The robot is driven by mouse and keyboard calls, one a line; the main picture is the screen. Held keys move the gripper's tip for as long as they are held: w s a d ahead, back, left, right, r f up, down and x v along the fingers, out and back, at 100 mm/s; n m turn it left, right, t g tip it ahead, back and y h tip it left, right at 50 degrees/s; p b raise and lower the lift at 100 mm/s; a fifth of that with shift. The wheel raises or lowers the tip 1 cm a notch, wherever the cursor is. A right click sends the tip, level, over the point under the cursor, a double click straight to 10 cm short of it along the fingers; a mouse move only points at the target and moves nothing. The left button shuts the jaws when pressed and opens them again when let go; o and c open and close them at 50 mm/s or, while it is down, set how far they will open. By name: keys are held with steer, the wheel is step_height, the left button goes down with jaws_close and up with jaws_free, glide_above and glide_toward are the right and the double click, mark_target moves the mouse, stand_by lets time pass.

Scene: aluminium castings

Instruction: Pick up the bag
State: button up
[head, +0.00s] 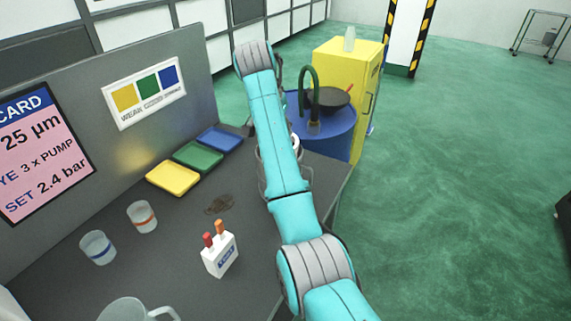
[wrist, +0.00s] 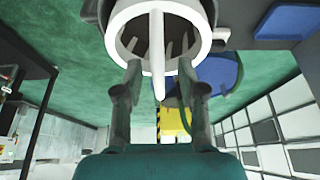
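In the wrist view, a white ring with a straight white bar across its opening (wrist: 157,58) and a dark, ribbed inside is in front of my gripper (wrist: 160,68). It may be the rim and handle of the bag, but I cannot tell for sure. My two fingers stand apart on either side of the bar, with gaps between bar and fingers. In the head view my arm hides the gripper. A clear round vessel (head: 264,182) and a bit of white (head: 293,140) show beside the arm there. No other bag is recognisable.
The grey bench holds yellow (head: 172,178), green (head: 198,155) and blue (head: 220,139) trays, two cups (head: 98,248) (head: 142,217), a jug (head: 130,310) and a white marker holder (head: 220,256). A blue drum (head: 335,142) and yellow cabinet (head: 345,65) stand beyond.

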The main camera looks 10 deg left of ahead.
jaws_close()
steer(key=shift+r, duration=0.2)
